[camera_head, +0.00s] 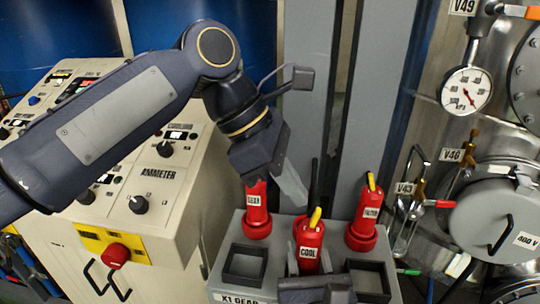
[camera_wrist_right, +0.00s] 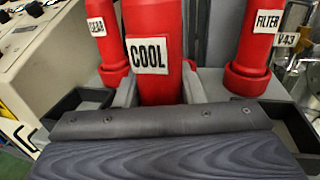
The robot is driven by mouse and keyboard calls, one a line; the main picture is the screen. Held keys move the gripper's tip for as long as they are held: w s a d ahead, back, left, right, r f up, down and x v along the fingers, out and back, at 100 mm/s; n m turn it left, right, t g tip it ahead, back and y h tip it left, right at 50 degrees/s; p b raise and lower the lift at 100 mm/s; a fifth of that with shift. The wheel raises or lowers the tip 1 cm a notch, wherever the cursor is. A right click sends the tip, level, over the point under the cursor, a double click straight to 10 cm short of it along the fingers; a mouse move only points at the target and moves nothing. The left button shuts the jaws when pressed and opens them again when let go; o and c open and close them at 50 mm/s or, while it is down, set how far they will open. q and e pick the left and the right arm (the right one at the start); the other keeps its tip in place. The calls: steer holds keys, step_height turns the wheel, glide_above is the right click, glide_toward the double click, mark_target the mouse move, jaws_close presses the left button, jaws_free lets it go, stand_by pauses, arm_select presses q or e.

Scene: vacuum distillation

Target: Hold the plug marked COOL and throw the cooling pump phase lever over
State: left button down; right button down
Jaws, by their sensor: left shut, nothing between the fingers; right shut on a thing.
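The red plug marked COOL (camera_head: 309,248) stands at the front middle of the grey plug box, with a yellow piece on top. It also shows in the right wrist view (camera_wrist_right: 155,75). My right gripper (camera_head: 314,285) is shut on this plug, with grey fingers at both its sides. My left gripper (camera_head: 292,188) is shut and empty, pointing down above the box between the plugs marked GEAR and COOL. A dark upright stick (camera_head: 314,180), perhaps the phase lever, stands behind the COOL plug, just right of the left fingertips. I cannot tell whether they touch. No label on it shows.
The red plug marked GEAR (camera_head: 257,212) stands left of COOL, and the one marked FILTER (camera_head: 364,222) stands right. A cream control console (camera_head: 185,215) fills the left. Valves, a pressure gauge (camera_head: 466,91) and a steel vessel (camera_head: 495,215) crowd the right.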

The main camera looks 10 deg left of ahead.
arm_select(q)
steer(key=a+f+v, duration=0.1)
steer(key=v, duration=1.1)
steer(key=shift+a, duration=0.45)
arm_select(e)
steer(key=c, duration=0.9)
jaws_free()
steer(key=shift+o, duration=0.2)
steer(key=shift+s, duration=0.1)
steer(key=v, duration=1.1)
steer(key=shift+s, duration=0.4)
steer(key=shift+d, duration=0.15)
